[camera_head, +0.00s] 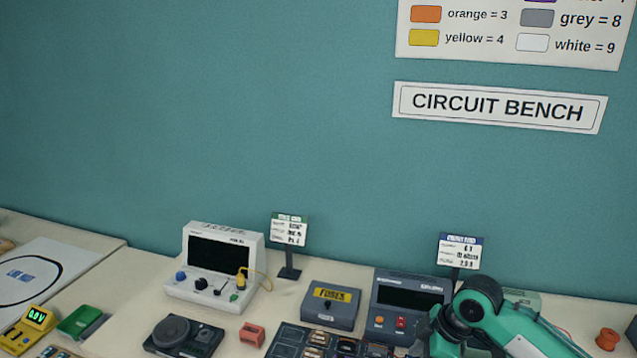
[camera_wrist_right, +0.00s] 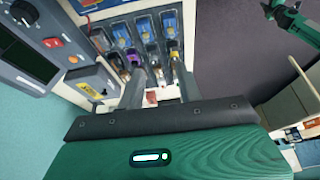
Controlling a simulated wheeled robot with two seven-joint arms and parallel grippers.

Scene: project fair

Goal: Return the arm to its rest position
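My right arm (camera_head: 520,330), green and white, comes in from the lower right in the head view. Its wrist end is over the front of the dark power supply (camera_head: 385,318), and its fingers are not clear there. In the right wrist view my right gripper (camera_wrist_right: 160,92) has its two grey fingers apart with nothing held between them. They point over a tray of small parts (camera_wrist_right: 150,50). My left arm is not in the head view. A green arm part, likely my left arm with its gripper end (camera_wrist_right: 270,10), shows at the top right of the right wrist view, too small to read.
A white meter (camera_head: 214,265), a grey box with a yellow label (camera_head: 331,308), a black round-dial device (camera_head: 185,336) and a red block (camera_head: 251,334) stand on the cream bench. Two sign stands (camera_head: 289,272) (camera_head: 460,252) rise behind. A copper spool (camera_head: 607,339) is right of my arm.

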